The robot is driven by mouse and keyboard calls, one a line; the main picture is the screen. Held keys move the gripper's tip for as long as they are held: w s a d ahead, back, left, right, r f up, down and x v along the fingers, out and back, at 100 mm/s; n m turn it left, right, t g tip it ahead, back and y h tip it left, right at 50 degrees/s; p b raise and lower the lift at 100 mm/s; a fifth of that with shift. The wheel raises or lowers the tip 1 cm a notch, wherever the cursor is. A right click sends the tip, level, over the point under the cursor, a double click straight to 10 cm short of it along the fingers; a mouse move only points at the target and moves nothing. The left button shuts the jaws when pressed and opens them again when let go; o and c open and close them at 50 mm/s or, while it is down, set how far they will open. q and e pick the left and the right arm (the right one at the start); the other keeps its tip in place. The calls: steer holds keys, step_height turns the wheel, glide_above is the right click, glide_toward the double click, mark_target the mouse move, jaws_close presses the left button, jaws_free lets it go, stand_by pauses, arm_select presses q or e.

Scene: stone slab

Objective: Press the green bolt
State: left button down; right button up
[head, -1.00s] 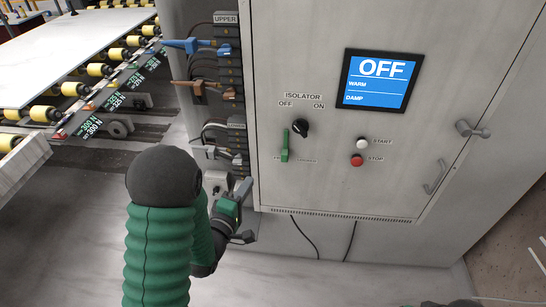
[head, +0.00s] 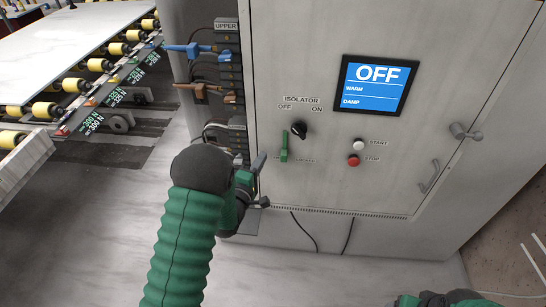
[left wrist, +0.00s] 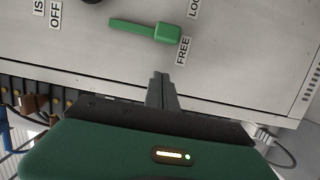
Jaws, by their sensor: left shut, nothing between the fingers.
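The green bolt (head: 284,148) is on the front of the grey cabinet, below the isolator's OFF label. It stands upright with its thicker end at the bottom. In the left wrist view the green bolt (left wrist: 145,30) lies sideways, its thick end beside the FREE label. My left gripper (head: 260,161) is shut and empty, to the left of and slightly below the bolt in the head view. Its fingers (left wrist: 162,78) point toward the bolt's thick end, with a visible gap between. Only a green part of my right arm shows at the bottom edge; its fingers are not seen.
The black isolator knob (head: 298,130) is just right of the bolt. A white START button (head: 358,144) and red STOP button (head: 353,160) are farther right. The screen (head: 374,85) reads OFF. Blue and brown cable plugs (head: 188,50) stick out at the left.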

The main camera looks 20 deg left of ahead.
mark_target(292, 153)
arm_select(q)
steer(key=d, duration=0.1)
steer(key=d+p, duration=0.1)
steer(key=d, duration=0.1)
steer(key=shift+w+r, duration=0.1)
steer(key=shift+w, duration=0.2)
steer(key=shift+d, duration=0.55)
arm_select(e)
step_height(292, 153, up, 2)
steer(key=shift+d, duration=0.1)
arm_select(q)
steer(key=d, duration=0.1)
steer(key=w+d+b, duration=0.1)
steer(key=d, duration=0.1)
steer(key=shift+w+d+f, duration=0.15)
steer(key=shift+d+f, duration=0.05)
steer(key=shift+d, duration=0.1)
steer(key=shift+d+r, duration=0.1)
steer(key=shift+d, duration=0.2)
arm_select(e)
steer(key=shift+x, duration=0.8)
steer(key=shift+s+a, duration=0.25)
